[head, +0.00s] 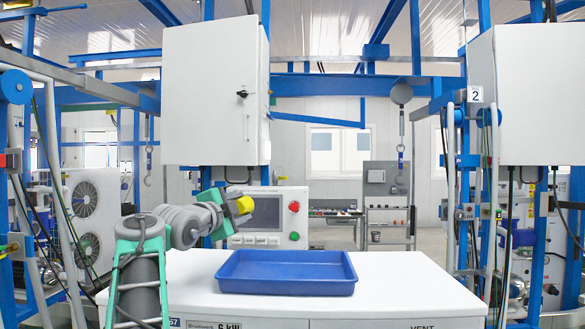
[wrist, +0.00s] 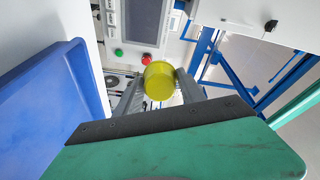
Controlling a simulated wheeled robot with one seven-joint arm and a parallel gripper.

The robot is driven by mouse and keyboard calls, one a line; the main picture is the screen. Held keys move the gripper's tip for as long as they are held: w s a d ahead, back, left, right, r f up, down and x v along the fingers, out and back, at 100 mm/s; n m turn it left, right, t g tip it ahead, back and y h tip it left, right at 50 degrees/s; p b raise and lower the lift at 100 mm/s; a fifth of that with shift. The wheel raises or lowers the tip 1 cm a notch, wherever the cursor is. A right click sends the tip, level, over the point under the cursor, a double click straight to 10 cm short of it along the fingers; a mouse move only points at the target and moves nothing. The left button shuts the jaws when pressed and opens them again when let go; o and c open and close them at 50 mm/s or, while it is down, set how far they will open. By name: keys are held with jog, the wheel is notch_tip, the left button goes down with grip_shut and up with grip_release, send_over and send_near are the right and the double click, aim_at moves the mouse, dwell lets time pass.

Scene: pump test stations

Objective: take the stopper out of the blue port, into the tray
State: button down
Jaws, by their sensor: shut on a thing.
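A yellow round stopper (head: 244,205) is held between the fingers of my gripper (head: 234,207). In the wrist view the stopper (wrist: 159,81) sits between the two grey fingertips (wrist: 158,90), its round yellow end towards the camera. The blue tray (head: 285,263) lies on the white bench top, and its inside looks empty. My gripper is above bench height, over the tray's left end in the head view; its depth is hard to tell. In the wrist view the tray (wrist: 42,112) shows at the left. I cannot make out the blue port.
The white bench (head: 400,285) has free room on both sides of the tray. A panel (head: 265,217) with a screen, a red button and a green button stands behind the tray. A white cabinet (head: 212,95) hangs above, and blue frame posts stand at both sides.

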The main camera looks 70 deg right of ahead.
jog(key=s+d+r+m+g+y+p, duration=0.1)
jog(key=s+r+m+g+y+p, duration=0.2)
jog(key=s+m+g+p, duration=0.85)
jog(key=s+f+n+b, duration=0.1)
jog(key=f+b, duration=0.2)
jog(key=b, duration=0.1)
jog(key=s+f+n+t+b, duration=0.1)
jog(key=f+n+b, duration=0.1)
jog(key=f+b, duration=0.2)
jog(key=s+f+n+t+b, duration=0.1)
jog(key=f+n+b, duration=0.1)
jog(key=b, duration=0.3)
jog(key=shift+f, duration=0.8)
jog(key=c, duration=0.6)
grip_release()
jog(key=shift+c, duration=0.2)
notch_tip(320, 180, up, 7)
jog(key=p, duration=0.5)
